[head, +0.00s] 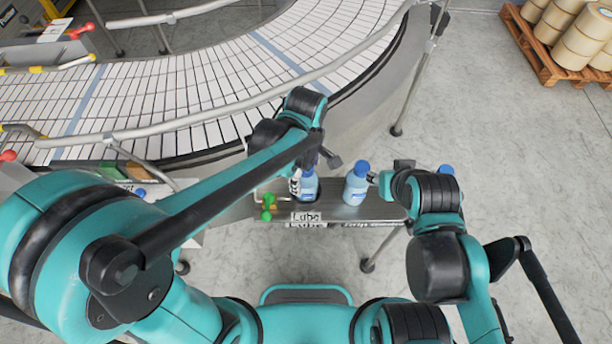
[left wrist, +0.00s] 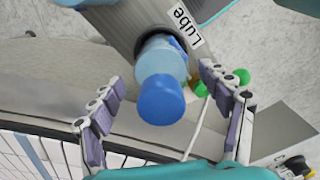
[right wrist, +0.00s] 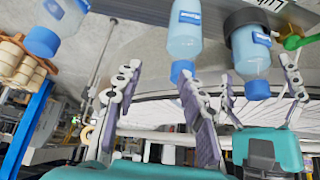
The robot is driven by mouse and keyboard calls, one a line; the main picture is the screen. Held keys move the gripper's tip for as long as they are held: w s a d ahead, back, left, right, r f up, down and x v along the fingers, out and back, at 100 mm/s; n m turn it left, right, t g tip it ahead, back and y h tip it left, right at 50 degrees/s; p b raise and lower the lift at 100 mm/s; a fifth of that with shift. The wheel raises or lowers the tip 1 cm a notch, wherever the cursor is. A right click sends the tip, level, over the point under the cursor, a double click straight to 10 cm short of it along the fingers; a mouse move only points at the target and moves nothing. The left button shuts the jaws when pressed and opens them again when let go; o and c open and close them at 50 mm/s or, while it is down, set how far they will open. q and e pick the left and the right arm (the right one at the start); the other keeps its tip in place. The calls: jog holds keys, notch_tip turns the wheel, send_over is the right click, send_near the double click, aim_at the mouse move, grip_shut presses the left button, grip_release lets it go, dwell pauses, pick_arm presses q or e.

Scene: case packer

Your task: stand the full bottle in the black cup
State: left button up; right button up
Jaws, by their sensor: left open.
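A blue-capped bottle (head: 309,187) stands upright in the black cup (right wrist: 258,18), whose dark rim shows around its base in the right wrist view. My left gripper (left wrist: 162,76) is open, with its fingers on either side of this bottle and visible gaps to it. A second blue-capped bottle (head: 355,186) stands on the shelf to the right, outside the cup. My right gripper (right wrist: 160,76) is open and empty beside that bottle. A third bottle (head: 446,172) is partly hidden behind my right arm. I cannot tell the fill levels clearly.
The steel shelf (head: 345,212) carries a "Lube" label (head: 306,217) at its front edge. Green fittings (head: 267,207) stand left of the cup. The curved conveyor (head: 200,90) and its rail lie behind. A pallet (head: 545,60) stands far right on open floor.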

pick_arm(q)
notch_tip(320, 180, up, 10)
jog(key=shift+f+p, duration=0.25)
jog(key=shift+p, duration=0.35)
jog(key=s+a+m+t, duration=0.2)
jog(key=a+m, duration=0.4)
jog(key=a, duration=0.3)
jog(key=s+a+m+t, duration=0.3)
jog(key=a+m+t, duration=0.2)
jog(key=a, duration=0.4)
jog(key=shift+s+f+m, duration=0.15)
jog(key=shift+f+m, duration=0.05)
jog(key=shift+m, duration=0.6)
jog(key=shift+s+d, duration=0.1)
